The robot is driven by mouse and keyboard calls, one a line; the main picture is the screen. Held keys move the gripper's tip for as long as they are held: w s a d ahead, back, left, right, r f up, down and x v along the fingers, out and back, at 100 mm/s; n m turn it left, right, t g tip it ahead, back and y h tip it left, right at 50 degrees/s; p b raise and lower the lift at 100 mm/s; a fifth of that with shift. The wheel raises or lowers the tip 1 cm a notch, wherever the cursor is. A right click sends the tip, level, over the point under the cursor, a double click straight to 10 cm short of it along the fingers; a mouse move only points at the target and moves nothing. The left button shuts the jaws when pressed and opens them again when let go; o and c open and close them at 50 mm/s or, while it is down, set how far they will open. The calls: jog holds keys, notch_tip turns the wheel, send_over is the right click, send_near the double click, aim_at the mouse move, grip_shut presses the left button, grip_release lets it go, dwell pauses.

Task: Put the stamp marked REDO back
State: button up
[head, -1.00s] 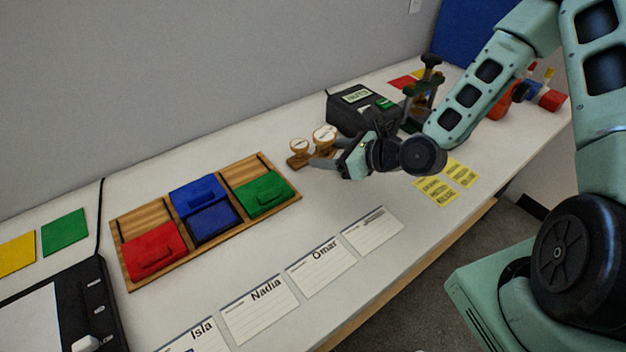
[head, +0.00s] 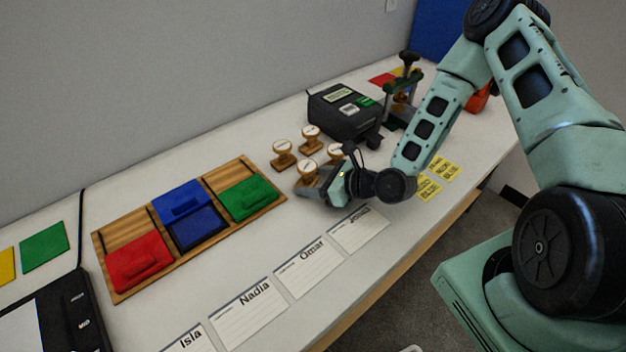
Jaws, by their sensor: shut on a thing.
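Several wooden stamps with round white labelled tops stand close together right of the wooden ink-pad tray. One is the left stamp (head: 284,154), one the back stamp (head: 310,139), and another, partly hidden, is the right stamp (head: 335,151). My gripper (head: 308,188) is shut on the front stamp (head: 306,171), whose round top shows above the fingers. That stamp is roughly upright. The fingers hide its lower part, so I cannot tell whether it touches the table. The label words are too small to read, so I cannot tell which stamp is marked REDO.
The wooden tray (head: 127,288) holds a red pad (head: 137,262), an open blue pad (head: 193,228) and a green pad (head: 249,198). Name cards, including the Omar card (head: 306,266), lie along the front. A black device (head: 340,113) stands behind the stamps; yellow notes (head: 437,178) lie right.

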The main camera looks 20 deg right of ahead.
jog(key=o, duration=0.7)
jog(key=shift+f, duration=0.1)
jog(key=shift+o, duration=0.2)
